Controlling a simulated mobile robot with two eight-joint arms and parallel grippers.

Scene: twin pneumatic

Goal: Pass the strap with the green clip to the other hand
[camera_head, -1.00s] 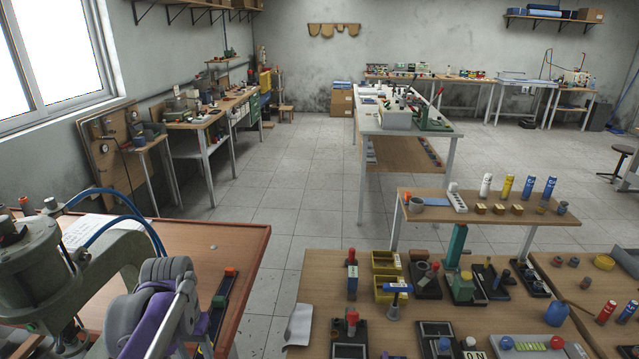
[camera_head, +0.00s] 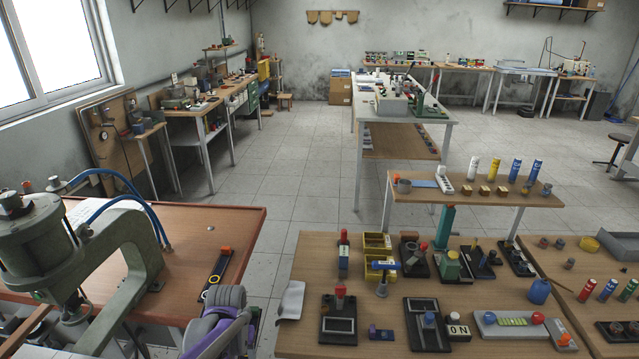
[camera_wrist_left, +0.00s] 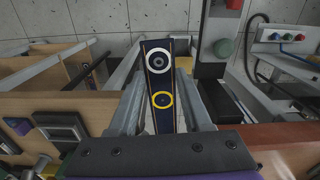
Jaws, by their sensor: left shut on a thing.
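In the left wrist view my left gripper (camera_wrist_left: 160,84) is shut on a dark strap (camera_wrist_left: 159,80) with a white ring near its far end and a yellow ring closer in. The strap lies lengthwise between the fingers. No green clip can be made out on the part that shows. In the head view my left arm (camera_head: 222,325) is at the bottom, beside the right edge of the red-brown table; its fingers are hard to see there. My right gripper is not in view.
A green-grey press (camera_head: 110,255) with blue hoses stands on the red-brown table (camera_head: 205,225) at left. A wooden table (camera_head: 300,335) at right carries blocks, yellow bins (camera_head: 378,243) and a grey button panel (camera_head: 495,325). A floor gap lies between the tables.

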